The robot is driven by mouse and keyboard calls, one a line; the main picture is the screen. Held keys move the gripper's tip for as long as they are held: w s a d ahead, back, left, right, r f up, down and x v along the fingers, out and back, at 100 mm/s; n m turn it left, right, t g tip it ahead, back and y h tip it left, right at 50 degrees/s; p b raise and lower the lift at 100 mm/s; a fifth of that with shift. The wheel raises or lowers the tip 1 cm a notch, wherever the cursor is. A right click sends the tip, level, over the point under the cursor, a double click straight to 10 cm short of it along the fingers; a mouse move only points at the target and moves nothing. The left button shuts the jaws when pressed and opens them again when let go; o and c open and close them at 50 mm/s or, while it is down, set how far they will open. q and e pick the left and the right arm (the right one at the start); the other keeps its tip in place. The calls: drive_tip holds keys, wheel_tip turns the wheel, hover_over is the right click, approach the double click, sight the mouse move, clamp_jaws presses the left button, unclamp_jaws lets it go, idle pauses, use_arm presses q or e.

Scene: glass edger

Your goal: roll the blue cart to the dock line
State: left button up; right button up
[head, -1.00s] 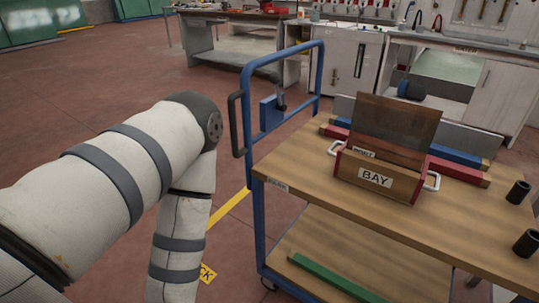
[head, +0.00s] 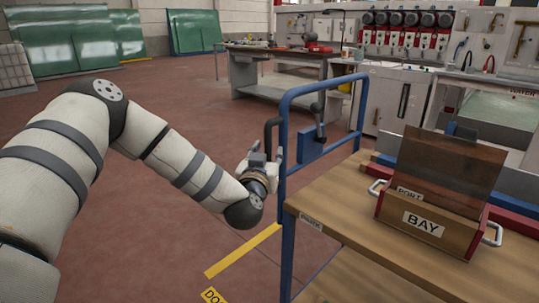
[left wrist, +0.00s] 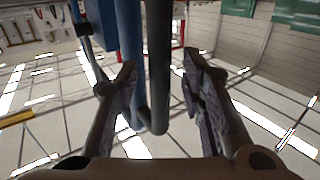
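The blue cart stands at the right in the head view, with a blue tube frame (head: 286,200) and a wooden top (head: 340,205). A dark upright handle (head: 268,130) sticks out from the frame's left side. My left gripper (head: 265,158) is at this handle's lower part. In the left wrist view my left gripper (left wrist: 158,80) has its fingers spread, with the dark handle (left wrist: 158,60) showing between them and the blue post (left wrist: 130,60) beside it. Contact cannot be told. A yellow line (head: 242,252) lies on the floor left of the cart, near a partly cut-off yellow label (head: 213,296). My right gripper is out of view.
A wooden box marked BAY (head: 425,222) with white handles sits on the cart top, holding a brown pane (head: 450,170). A blue plate (head: 318,147) with a dark lever is on the cart frame. A workbench (head: 275,68) stands behind. The red floor at left is open.

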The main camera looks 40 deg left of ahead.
use_arm(q)
drive_tip(key=shift+w+a, duration=0.3)
drive_tip(key=shift+w, duration=0.2)
clamp_jaws()
